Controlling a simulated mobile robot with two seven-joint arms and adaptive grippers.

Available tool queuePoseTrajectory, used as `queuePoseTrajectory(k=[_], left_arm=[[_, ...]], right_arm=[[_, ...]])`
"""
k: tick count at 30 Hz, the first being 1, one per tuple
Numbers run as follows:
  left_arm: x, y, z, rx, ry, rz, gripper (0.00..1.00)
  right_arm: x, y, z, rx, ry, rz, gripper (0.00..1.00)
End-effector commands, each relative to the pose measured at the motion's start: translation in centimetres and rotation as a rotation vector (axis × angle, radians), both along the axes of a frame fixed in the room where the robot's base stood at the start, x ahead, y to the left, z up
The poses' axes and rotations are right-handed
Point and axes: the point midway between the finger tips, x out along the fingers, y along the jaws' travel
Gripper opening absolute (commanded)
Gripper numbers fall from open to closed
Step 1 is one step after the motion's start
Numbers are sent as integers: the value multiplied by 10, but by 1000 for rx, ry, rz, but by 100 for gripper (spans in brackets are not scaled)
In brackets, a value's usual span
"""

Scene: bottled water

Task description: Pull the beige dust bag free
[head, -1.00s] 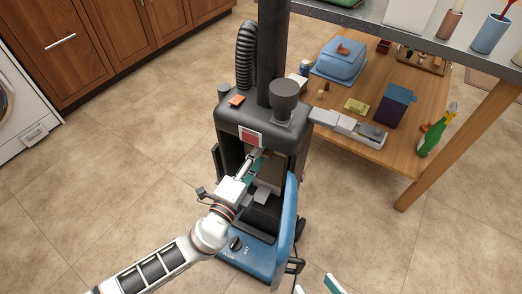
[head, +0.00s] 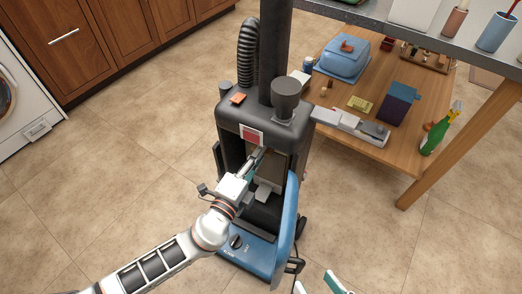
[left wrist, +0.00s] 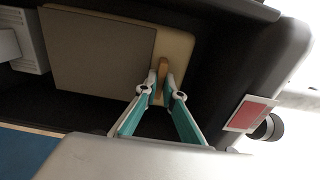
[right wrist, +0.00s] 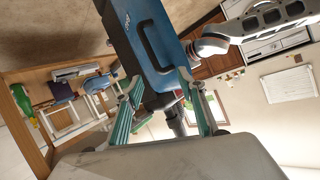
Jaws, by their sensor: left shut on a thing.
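The upright vacuum cleaner (head: 262,128) stands open on the floor, its blue door (head: 287,222) swung to the right. The beige dust bag (head: 264,172) sits in its dark cavity, partly hidden by my left gripper (head: 259,157). In the left wrist view the dust bag (left wrist: 98,50) is a grey-brown panel with a paler collar (left wrist: 172,52) and a small tan tab (left wrist: 163,76). My left gripper (left wrist: 161,88) is shut on that tab. My right gripper (right wrist: 160,88) is open and empty, low in front of the cleaner; it shows at the bottom of the head view (head: 328,280).
A wooden shelf table (head: 400,165) with a blue butter dish (head: 343,62), boxes and a green bottle (head: 437,132) stands to the right. Brown cabinets (head: 75,75) and a white washer (head: 25,110) are at the left. Floor around the cleaner is clear.

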Motion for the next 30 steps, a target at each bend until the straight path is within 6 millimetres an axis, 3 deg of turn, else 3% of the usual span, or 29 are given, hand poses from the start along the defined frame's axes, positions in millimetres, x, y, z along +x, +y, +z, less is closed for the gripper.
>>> queuePoseTrajectory(k=[30], left_arm=[[-33,18,-1,0,1,0,0]], right_arm=[[0,0,2,1,-3,1,40]])
